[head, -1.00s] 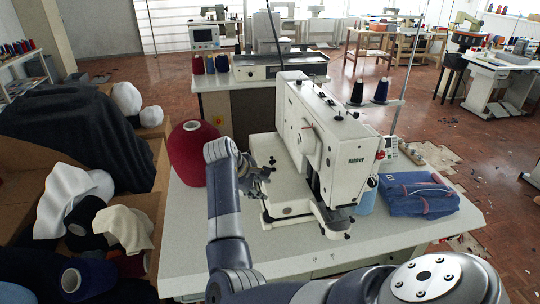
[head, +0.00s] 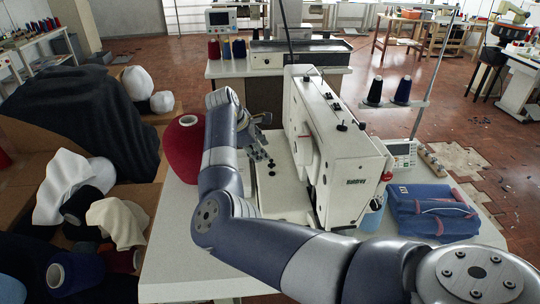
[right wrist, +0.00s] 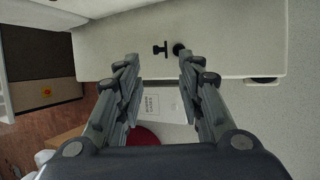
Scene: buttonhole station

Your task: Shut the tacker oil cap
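The tacker (head: 336,150) is a white sewing machine on the pale table, with small dark knobs along its top. In the right wrist view, a pale machine surface (right wrist: 225,45) bears a small black T-shaped piece (right wrist: 160,48) and a dark round piece (right wrist: 178,50) close beside it. I cannot tell for sure which is the oil cap, or whether it is open. My right gripper (right wrist: 160,62) is open and empty, with these pieces ahead between its fingertips. In the head view my right gripper (head: 262,145) is beside the machine's left side, partly hidden by my arm. My left gripper is not in view.
A red thread cone (head: 184,150) stands left of my right arm, partly hidden by it. Blue folded cloth (head: 432,210) and a small control box (head: 401,154) are right of the tacker. Dark spools (head: 402,92) stand behind it. The table's (head: 180,250) front left is clear.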

